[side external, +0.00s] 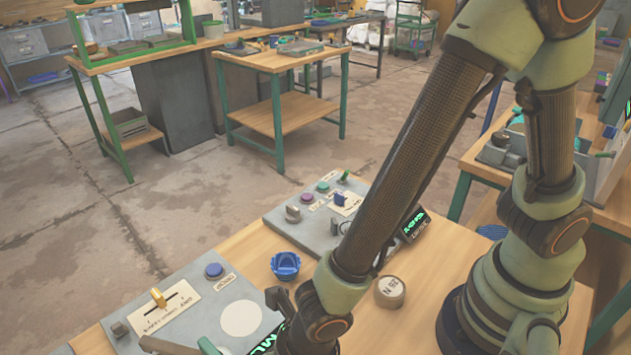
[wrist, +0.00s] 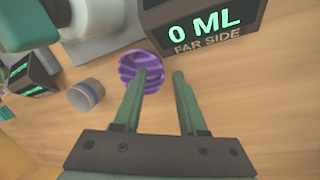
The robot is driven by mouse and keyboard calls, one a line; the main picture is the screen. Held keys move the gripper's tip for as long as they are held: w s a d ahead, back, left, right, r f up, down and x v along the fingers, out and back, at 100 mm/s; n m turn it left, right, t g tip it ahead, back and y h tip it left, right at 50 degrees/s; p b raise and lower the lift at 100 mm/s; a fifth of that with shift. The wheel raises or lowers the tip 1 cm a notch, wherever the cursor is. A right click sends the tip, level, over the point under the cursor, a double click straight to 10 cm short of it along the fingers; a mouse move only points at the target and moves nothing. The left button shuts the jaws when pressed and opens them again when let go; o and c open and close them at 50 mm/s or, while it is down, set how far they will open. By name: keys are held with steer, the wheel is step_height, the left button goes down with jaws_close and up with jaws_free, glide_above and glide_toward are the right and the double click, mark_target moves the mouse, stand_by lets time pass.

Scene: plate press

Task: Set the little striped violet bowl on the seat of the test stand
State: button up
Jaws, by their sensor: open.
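The little striped violet bowl (wrist: 134,66) lies on the wooden table, past my fingertips in the wrist view. My gripper (wrist: 163,73) is open, with nothing between its fingers. The left finger overlaps the bowl's right side in the picture; I cannot tell whether they touch. I cannot make out the bowl in the side external view. A grey panel (side external: 190,282) there carries a pale round disc (side external: 241,317), a slider and a blue button. I cannot tell whether this disc is the test stand's seat. A display reading "0 ML FAR SIDE" (wrist: 204,32) stands right of the bowl in the wrist view.
A grey cup with a blue band (wrist: 86,95) stands left of the bowl. Another lit display (wrist: 30,72) is at the left edge. In the side external view, a blue item (side external: 285,264), a marked round weight (side external: 389,292) and a second control panel (side external: 310,222) occupy the table.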

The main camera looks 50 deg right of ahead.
steer(key=shift+f, duration=0.1)
jaws_close()
stand_by(0.4)
steer(key=w+a+v, duration=0.1)
steer(key=a+v, duration=0.1)
steer(key=v, duration=0.7)
steer(key=w+a+r+v, duration=0.1)
steer(key=a+v, duration=0.1)
steer(key=v, duration=0.8)
steer(key=shift+w+r, duration=0.25)
steer(key=shift+r, duration=0.1)
